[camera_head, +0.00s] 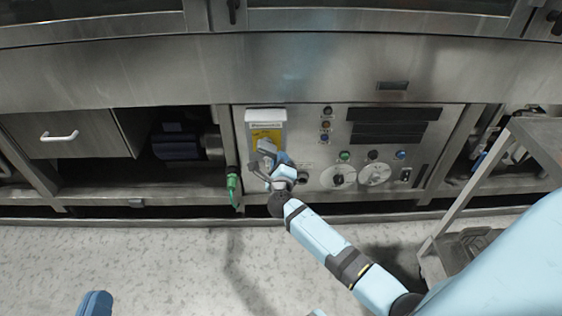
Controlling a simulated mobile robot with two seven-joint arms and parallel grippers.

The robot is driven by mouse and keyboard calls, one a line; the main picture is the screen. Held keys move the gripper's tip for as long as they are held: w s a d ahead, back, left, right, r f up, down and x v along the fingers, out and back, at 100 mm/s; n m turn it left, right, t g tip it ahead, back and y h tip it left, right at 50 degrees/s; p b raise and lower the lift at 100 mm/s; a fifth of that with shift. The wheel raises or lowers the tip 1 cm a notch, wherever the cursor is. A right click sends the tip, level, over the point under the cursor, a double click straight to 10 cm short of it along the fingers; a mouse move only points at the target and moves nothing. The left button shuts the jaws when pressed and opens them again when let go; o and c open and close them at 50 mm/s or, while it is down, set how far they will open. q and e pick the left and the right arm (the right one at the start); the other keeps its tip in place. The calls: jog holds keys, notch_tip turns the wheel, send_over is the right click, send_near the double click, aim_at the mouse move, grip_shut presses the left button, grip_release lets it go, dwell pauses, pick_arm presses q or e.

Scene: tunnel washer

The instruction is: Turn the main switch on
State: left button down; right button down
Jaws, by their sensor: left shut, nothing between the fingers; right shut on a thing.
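The main switch looks to be the grey box with a white top and a yellow label (266,133), at the left end of the steel control panel. Its grey handle (266,147) sits low on the box. My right gripper (277,163) is at the handle and shut on it. The wrist and fingers hide part of the handle, so its exact angle is hard to tell.
The control panel (410,168) also bears two round dials (338,177), several buttons and dark displays (392,125). A metal cart (450,222) stands at the right. The floor at left is clear.

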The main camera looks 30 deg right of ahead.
jog(key=shift+a+f+m, duration=0.15)
jog(key=shift+f+m, duration=0.05)
jog(key=shift+m, duration=0.2)
jog(key=c, duration=0.9)
grip_release()
